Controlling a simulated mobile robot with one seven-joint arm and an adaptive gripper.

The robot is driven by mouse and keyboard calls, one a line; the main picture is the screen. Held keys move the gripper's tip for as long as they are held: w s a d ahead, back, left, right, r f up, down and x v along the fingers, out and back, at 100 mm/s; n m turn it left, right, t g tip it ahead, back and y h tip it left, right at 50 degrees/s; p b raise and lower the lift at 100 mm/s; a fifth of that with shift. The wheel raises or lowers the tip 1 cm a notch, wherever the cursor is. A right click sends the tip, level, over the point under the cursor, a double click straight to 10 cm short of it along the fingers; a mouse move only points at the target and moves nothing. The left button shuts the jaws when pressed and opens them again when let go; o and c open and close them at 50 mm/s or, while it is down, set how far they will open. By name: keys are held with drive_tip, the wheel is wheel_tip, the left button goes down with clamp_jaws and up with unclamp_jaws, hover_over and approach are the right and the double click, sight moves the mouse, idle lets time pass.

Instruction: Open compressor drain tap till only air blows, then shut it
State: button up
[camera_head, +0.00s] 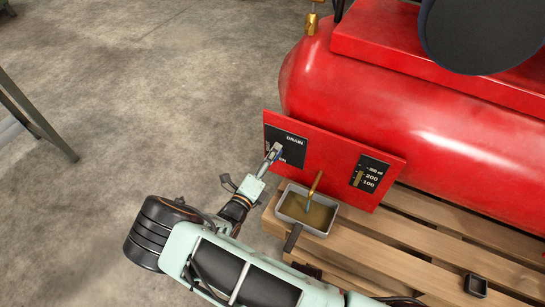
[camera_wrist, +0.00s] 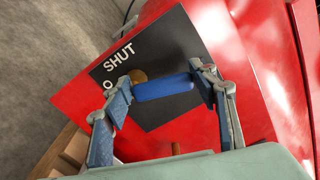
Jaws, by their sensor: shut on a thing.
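My gripper (camera_wrist: 166,90) is closed on the handle, one finger at each side. In the head view my gripper (camera_head: 273,153) covers the handle at the DRAIN plate (camera_head: 287,135). A brass spout (camera_head: 315,184) points down into a grey tray (camera_head: 328,231) of yellowish-brown liquid.
A level gauge (camera_head: 370,175) marked 100, 200 and 300 ml sits right of the spout on the red panel (camera_head: 340,165). The red compressor tank (camera_head: 400,110) stands behind, on a wooden pallet (camera_head: 400,262). A small dark cup (camera_head: 476,286) is at lower right.

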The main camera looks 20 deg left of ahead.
idle(0.3)
drive_tip(key=o, duration=1.7)
drive_tip(key=s+a, duration=0.1)
drive_tip(key=s, duration=1.1)
drive_tip(key=shift+s, duration=0.1)
